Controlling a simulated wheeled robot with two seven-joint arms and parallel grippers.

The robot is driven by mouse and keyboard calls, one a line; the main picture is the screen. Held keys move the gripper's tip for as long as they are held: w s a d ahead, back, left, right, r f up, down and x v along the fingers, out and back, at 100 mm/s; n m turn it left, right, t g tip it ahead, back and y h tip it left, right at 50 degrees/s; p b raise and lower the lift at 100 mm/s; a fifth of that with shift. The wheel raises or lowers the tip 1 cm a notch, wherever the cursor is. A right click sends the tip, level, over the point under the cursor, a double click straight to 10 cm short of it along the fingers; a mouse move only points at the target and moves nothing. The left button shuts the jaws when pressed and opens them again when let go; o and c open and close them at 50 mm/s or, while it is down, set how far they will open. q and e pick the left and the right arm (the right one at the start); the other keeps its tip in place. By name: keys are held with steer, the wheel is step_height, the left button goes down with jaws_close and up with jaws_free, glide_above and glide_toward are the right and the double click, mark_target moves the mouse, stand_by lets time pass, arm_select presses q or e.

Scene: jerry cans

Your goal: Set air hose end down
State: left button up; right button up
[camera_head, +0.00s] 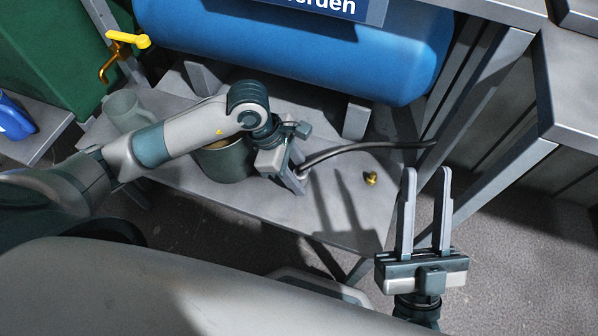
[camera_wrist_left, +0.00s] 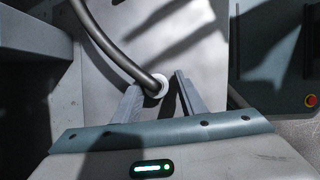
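The black air hose (camera_head: 365,147) runs from the right edge of the grey shelf to my left gripper (camera_head: 298,180). In the left wrist view the hose (camera_wrist_left: 103,38) ends in a pale ring, the hose end (camera_wrist_left: 160,86), between the fingertips. My left gripper (camera_wrist_left: 158,88) has its fingers apart, with a visible gap beside the ring. Whether the hose end touches the shelf cannot be told. In the head view the gripper partly hides it. My right gripper (camera_head: 424,172) is open and empty, in front of the shelf's right end.
The grey shelf (camera_head: 340,210) holds a dark pot (camera_head: 226,164) behind my left arm, a grey-green jug (camera_head: 124,111) and a small brass fitting (camera_head: 370,178). A blue tank (camera_head: 300,45) lies above. Metal legs (camera_head: 500,185) stand at right.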

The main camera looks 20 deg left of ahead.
arm_select(q)
steer(key=shift+w, duration=0.3)
arm_select(e)
steer(key=shift+s+f, duration=0.15)
steer(key=shift+f, duration=0.15)
arm_select(q)
steer(key=shift+w+r+p, duration=0.1)
steer(key=shift+r+p, duration=0.05)
steer(key=shift+p, duration=0.15)
steer(key=shift+d+p+v, duration=0.2)
steer(key=shift+p+v, duration=0.35)
steer(key=shift+v, duration=0.55)
steer(key=p+v, duration=0.1)
steer(key=v, duration=0.9)
steer(key=shift+a+r+p, duration=0.15)
steer(key=shift+r+p, duration=0.15)
steer(key=shift+r, duration=0.1)
arm_select(e)
steer(key=w+f+g+h, duration=0.1)
steer(key=f+g, duration=0.2)
steer(key=f, duration=0.1)
steer(key=w+a+f+g, duration=0.1)
steer(key=w+f+g, duration=0.1)
steer(key=f, duration=0.3)
steer(key=shift+w+g+h, duration=0.3)
steer(key=shift+g+h, duration=0.1)
steer(key=shift+g, duration=0.1)
steer(key=shift+r, duration=0.1)
